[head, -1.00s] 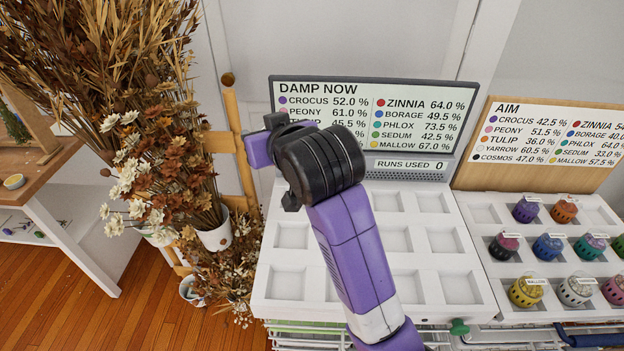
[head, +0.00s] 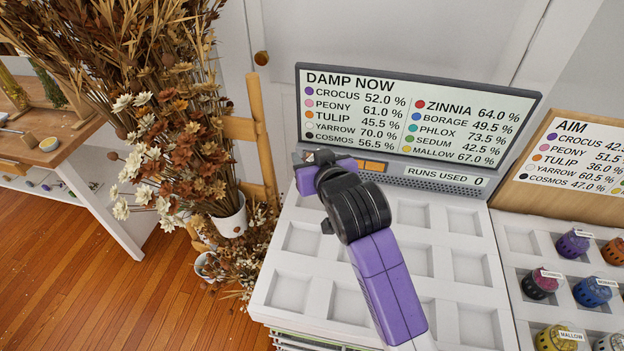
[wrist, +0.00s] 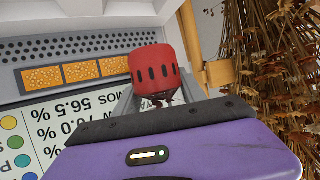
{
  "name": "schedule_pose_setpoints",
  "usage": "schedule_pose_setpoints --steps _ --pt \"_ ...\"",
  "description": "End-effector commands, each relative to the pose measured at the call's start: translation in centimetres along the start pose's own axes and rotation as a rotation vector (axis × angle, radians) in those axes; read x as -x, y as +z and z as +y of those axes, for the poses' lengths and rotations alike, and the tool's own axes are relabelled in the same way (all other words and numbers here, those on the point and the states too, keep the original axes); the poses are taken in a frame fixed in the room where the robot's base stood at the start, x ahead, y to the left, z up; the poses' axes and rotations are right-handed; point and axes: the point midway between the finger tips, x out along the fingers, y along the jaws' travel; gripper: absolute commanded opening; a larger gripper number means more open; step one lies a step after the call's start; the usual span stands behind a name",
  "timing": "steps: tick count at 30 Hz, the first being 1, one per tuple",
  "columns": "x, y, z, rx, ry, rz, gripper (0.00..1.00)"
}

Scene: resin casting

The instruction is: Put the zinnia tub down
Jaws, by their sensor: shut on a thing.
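The red zinnia tub (wrist: 155,68), with a row of dark slots round it, is held at the tip of my gripper (wrist: 158,98) in the wrist view. My gripper is shut on it. In the head view my gripper (head: 322,160) is over the back left part of the white tray (head: 270,295), just in front of the screen. The tub is hidden there behind my gripper and wrist. The tray's visible square recesses are empty; my arm covers some of them.
The "Damp now" screen (head: 420,75) stands close behind my gripper and shows runs used 0. The "Aim" board (head: 585,160) and several tubs, one purple (head: 571,245), are at the right. Dried flowers (head: 185,150) stand close on the left.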

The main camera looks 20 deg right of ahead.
Motion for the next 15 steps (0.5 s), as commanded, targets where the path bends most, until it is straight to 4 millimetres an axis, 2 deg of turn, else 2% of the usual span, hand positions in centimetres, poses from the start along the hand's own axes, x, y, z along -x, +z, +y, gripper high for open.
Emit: schedule_pose_setpoints --steps 3,8,15 --pt "-0.7 1.9 0.0 0.0 0.0 -0.002 0.06" --pt "-1.2 2.8 0.0 -0.001 0.0 0.001 0.06" --pt "-2.4 5.8 0.0 0.0 0.0 -0.001 0.06"
